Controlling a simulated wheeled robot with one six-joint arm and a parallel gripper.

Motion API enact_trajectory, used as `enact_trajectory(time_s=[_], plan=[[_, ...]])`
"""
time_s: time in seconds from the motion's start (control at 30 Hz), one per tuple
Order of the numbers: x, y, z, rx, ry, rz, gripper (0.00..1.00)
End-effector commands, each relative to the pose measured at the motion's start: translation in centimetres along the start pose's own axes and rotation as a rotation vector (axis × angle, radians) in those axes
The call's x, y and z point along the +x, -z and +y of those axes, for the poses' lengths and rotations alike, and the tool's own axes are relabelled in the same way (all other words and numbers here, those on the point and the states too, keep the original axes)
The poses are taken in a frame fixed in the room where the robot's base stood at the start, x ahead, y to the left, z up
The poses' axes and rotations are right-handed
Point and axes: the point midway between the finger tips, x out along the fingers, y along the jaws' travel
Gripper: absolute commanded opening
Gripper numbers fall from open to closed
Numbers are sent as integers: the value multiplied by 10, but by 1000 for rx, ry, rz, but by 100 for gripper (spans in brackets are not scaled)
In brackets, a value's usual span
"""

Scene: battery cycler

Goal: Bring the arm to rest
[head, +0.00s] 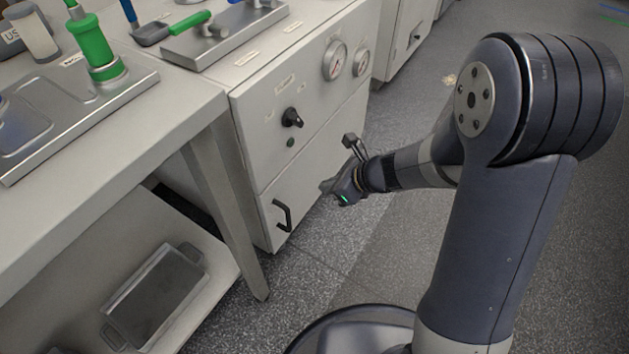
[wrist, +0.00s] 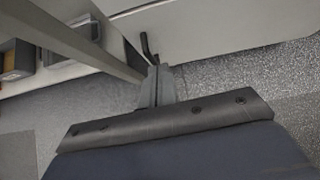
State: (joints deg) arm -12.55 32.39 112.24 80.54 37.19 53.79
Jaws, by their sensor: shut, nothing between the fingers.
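My gripper (head: 327,187) is at the end of my arm, in front of the grey cabinet (head: 316,120) in the head view. It points left toward the lower front panel, to the right of the black handle (head: 283,215). In the wrist view my gripper (wrist: 158,70) shows its two fingers together, with nothing between them. The black handle (wrist: 147,47) appears just beyond the fingertips there. I cannot tell the exact gap between the fingertips and the cabinet, but no contact is visible.
A bench (head: 185,125) with a metal tray (head: 95,115) and a green tool (head: 95,45) stands at the left. Its leg (head: 235,215) is near the cabinet. A lower shelf holds a metal tray (head: 155,300). Gauges (head: 335,60) and a knob (head: 291,117) stick out. Floor (head: 590,250) is clear at right.

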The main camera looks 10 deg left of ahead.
Motion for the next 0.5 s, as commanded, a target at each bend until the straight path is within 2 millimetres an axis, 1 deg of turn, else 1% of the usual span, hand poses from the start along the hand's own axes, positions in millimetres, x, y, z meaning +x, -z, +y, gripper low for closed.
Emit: enact_trajectory(time_s=[0.03,0.17,0.5], plan=[[-10,-2,0,3,3,0,0],[-21,-1,0,1,0,0,0],[-23,1,1,1,-1,0,0]])
